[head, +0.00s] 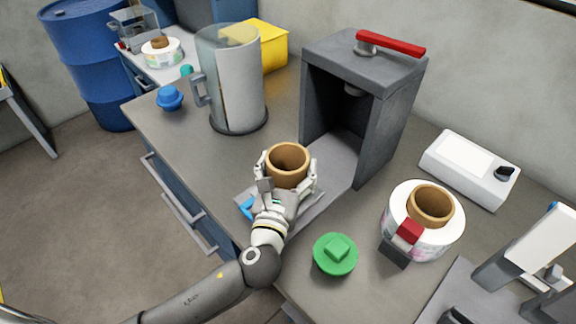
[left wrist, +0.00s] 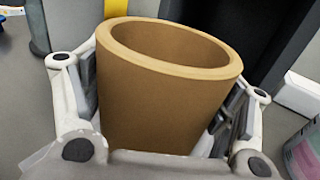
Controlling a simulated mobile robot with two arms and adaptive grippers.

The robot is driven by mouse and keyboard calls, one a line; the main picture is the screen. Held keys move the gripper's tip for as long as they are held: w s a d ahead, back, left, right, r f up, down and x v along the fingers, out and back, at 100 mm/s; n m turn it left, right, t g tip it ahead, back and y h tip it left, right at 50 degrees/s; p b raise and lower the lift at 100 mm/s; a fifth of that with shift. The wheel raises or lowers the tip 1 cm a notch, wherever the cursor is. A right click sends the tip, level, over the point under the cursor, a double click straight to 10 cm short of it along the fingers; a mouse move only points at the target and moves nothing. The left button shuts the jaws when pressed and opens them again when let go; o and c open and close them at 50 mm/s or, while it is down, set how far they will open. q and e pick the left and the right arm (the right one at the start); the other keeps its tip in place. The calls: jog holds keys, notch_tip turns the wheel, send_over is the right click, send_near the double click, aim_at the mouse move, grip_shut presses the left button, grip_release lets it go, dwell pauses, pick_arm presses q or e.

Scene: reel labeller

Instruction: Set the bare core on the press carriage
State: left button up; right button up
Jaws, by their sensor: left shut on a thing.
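The bare core (head: 288,164) is a brown, hollow cardboard ring, upright with its open end up. My left gripper (head: 287,174) is shut on it, one finger on each side. The left wrist view shows the core (left wrist: 165,95) large between the fingers. The press (head: 392,120) is a dark grey housing with a red lever on top, just right of and behind the core. A flat grey plate that looks like the press carriage (head: 309,213) lies under my gripper at the press's open front, largely covered. I cannot tell whether the core touches it. My right gripper is not in view.
A green knobbed cap (head: 335,254) and a labelled reel (head: 451,236) with a brown core lie to the right. A white box device (head: 469,168) stands behind. A tall jug-like container (head: 237,85) and a blue knob (head: 169,98) are at left. The bench's front edge is near my arm.

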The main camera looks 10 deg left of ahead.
pick_arm(q)
jog(key=shift+f, duration=0.35)
jog(key=o, duration=0.8)
jog(key=shift+s, duration=5.55)
